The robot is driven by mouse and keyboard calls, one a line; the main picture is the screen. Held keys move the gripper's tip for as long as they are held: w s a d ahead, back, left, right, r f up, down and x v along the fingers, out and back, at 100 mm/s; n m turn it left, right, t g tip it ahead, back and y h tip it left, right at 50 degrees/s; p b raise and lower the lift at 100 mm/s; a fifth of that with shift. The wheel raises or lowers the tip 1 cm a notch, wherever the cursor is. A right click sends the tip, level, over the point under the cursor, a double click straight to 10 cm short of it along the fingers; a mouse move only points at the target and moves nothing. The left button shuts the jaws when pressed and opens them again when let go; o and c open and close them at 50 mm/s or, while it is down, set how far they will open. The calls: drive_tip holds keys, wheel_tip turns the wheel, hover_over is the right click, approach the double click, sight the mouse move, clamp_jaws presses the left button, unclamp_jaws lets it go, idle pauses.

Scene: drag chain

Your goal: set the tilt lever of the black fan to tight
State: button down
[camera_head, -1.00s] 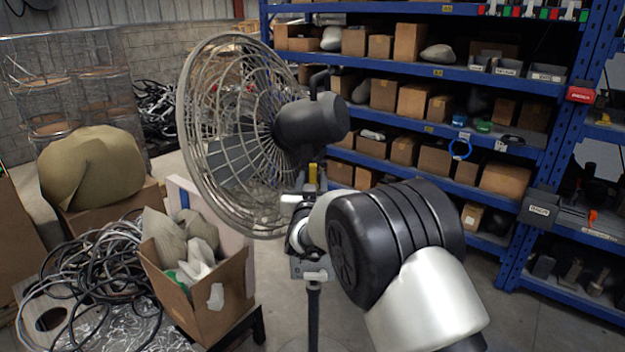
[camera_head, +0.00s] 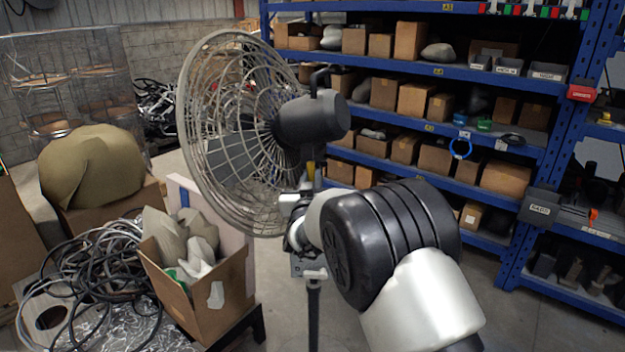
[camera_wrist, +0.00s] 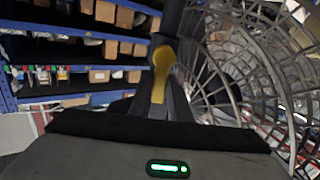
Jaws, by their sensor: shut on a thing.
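The black fan (camera_head: 310,120) stands on a thin pole, its round wire cage facing left in the head view. Its cage also shows at the right of the wrist view (camera_wrist: 232,62). The yellow tilt lever (camera_wrist: 162,60) sits below the motor, by the dark post. A small yellow part of the lever shows in the head view (camera_head: 311,168). My gripper (camera_wrist: 159,92) is shut on the lever, with its fingers at the lever's lower part. In the head view my gripper (camera_head: 305,184) is small and partly hidden behind my wrist. The lever's tight or loose marking cannot be read.
A blue shelf rack (camera_head: 480,80) with boxes stands behind and to the right. An open cardboard box (camera_head: 205,300) and a heap of cables (camera_head: 85,265) are at the lower left. Floor is free between the fan and the rack.

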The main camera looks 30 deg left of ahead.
drive_tip(key=shift+s+a+f+n+b, duration=0.15)
drive_tip(key=shift+s+a+f+n, duration=0.3)
drive_tip(key=shift+n, duration=2.4)
drive_tip(key=shift+s+a+f+n+b, duration=0.15)
drive_tip(key=shift+a+f+n, duration=0.55)
drive_tip(key=shift+n, duration=2.1)
drive_tip(key=shift+s+a+f+n+b, duration=0.25)
drive_tip(key=shift+f+n, duration=0.45)
drive_tip(key=shift+n, duration=2.15)
drive_tip(key=c, duration=1.6)
unclamp_jaws()
drive_tip(key=shift+a, duration=0.1)
drive_tip(key=shift+c, duration=0.2)
drive_tip(key=shift+s+f, duration=0.1)
drive_tip(key=v, duration=1.7)
